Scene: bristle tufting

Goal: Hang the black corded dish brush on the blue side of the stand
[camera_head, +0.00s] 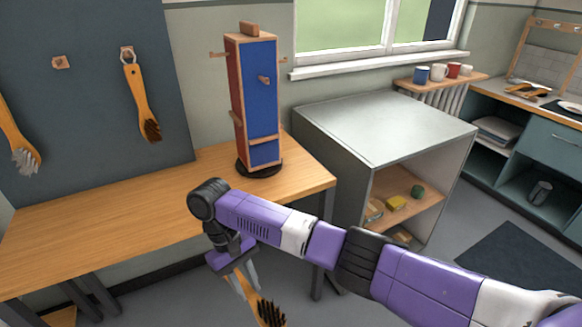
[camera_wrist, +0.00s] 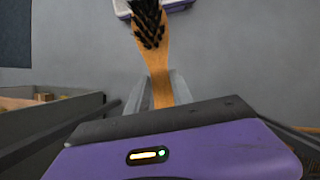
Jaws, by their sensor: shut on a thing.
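My gripper (camera_head: 241,280) is shut on the wooden handle of a brush with black bristles (camera_head: 268,309), held in front of the table edge and low. In the wrist view the brush (camera_wrist: 152,50) points away from the gripper (camera_wrist: 158,90), its bristle head at the top. No cord can be made out on it; the handle's end is hidden by the gripper. The stand (camera_head: 252,100) is upright on a dark round base on the table. Its blue side (camera_head: 262,95) faces right, with a peg (camera_head: 264,79) on it. Its red side (camera_head: 237,85) faces left, with pegs.
The wooden table (camera_head: 110,220) is mostly clear. A brush with dark bristles (camera_head: 142,100) and one with pale bristles (camera_head: 18,140) hang on the dark wall panel. A grey cabinet (camera_head: 385,130) with an open shelf stands right of the table.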

